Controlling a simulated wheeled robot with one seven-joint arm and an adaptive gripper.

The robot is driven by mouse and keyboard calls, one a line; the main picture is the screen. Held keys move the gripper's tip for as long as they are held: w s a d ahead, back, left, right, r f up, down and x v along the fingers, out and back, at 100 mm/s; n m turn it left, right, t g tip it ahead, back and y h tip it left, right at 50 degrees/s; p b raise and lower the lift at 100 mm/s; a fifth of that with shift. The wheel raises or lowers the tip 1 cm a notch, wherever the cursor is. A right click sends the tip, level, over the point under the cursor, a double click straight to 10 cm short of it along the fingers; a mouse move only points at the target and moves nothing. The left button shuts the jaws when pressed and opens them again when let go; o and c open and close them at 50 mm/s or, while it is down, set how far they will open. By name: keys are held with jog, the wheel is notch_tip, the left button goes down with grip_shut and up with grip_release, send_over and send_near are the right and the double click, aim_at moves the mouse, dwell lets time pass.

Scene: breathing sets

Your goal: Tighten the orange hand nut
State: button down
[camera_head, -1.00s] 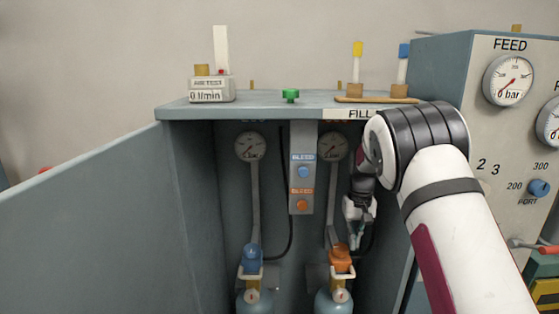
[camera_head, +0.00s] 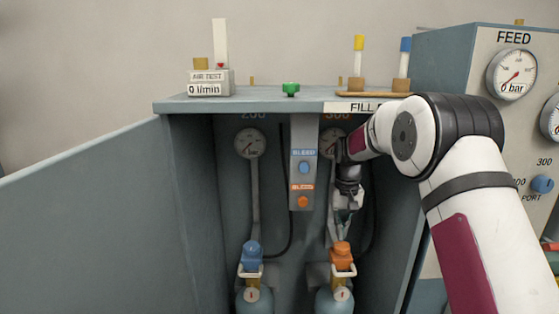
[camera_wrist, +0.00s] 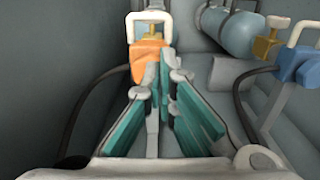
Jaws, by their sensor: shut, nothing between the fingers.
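The orange hand nut (camera_head: 342,252) sits on top of the right cylinder (camera_head: 336,300) inside the open cabinet, at the lower end of a grey hose pipe. My gripper (camera_head: 340,232) points down just above the nut. In the wrist view my gripper's teal-padded fingers (camera_wrist: 164,78) come together, with nothing held between them. The orange hand nut (camera_wrist: 145,62) lies just past the fingertips, partly covered by the left finger. I cannot tell whether a fingertip touches it.
A blue hand nut (camera_head: 251,254) sits on the left cylinder (camera_head: 252,302). A bleed panel (camera_head: 303,165) hangs between the gauges. The cabinet's right wall and the feed panel (camera_head: 500,130) stand close to my arm. The open door (camera_head: 90,230) fills the left.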

aim_at(342, 248)
notch_tip(342, 248, down, 7)
jog(key=b, duration=0.2)
jog(key=shift+b, duration=0.35)
